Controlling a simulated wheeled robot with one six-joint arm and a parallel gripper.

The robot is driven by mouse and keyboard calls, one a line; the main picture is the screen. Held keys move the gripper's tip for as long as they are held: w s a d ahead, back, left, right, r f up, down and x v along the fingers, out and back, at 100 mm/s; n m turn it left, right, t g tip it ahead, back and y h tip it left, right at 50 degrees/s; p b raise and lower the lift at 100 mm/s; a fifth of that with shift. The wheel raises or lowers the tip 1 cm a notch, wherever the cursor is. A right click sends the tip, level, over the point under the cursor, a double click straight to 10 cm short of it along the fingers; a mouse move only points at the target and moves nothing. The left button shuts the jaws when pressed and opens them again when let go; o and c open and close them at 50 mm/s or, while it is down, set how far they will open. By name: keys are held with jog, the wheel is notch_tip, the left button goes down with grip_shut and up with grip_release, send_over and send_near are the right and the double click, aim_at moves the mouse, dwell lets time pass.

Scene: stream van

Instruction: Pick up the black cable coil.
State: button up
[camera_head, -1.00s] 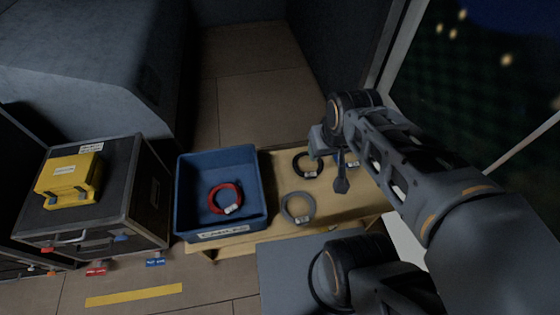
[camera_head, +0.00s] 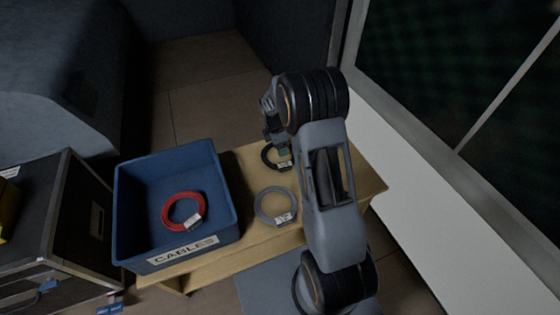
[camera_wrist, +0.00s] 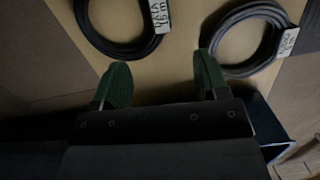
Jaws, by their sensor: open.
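The black cable coil (camera_head: 266,160) lies on the wooden table, partly hidden by my wrist and gripper in the head view. In the wrist view it is the dark ring with a white tag (camera_wrist: 97,37) at the upper left. My gripper (camera_head: 273,127) is over the far side of this coil in the head view. In the wrist view its two green-padded fingers (camera_wrist: 162,78) are apart with only bare tabletop between them. The left finger is just below the black coil in the picture. Contact cannot be told.
A grey coil (camera_head: 259,213) lies close by on the table (camera_head: 235,160); it shows at the upper right of the wrist view (camera_wrist: 217,50). The blue bin (camera_head: 227,190), labelled CABLES, holds a red coil (camera_head: 166,214). A window and pale wall stand at the right.

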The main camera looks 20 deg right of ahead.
aim_at(284, 164)
jog(key=f+b, duration=0.1)
jog(key=f, duration=0.3)
jog(key=d+f+b, duration=0.1)
jog(key=f, duration=0.4)
jog(key=d+f+b, duration=0.1)
jog(key=f+b, duration=0.1)
jog(key=f, duration=0.2)
jog(key=shift+d+f, duration=0.1)
jog(key=shift+f, duration=0.1)
jog(key=shift+c, duration=0.5)
jog(key=c, duration=1)
jog(key=shift+c, duration=0.6)
jog(key=shift+w+r, duration=0.1)
jog(key=shift+r, duration=0.05)
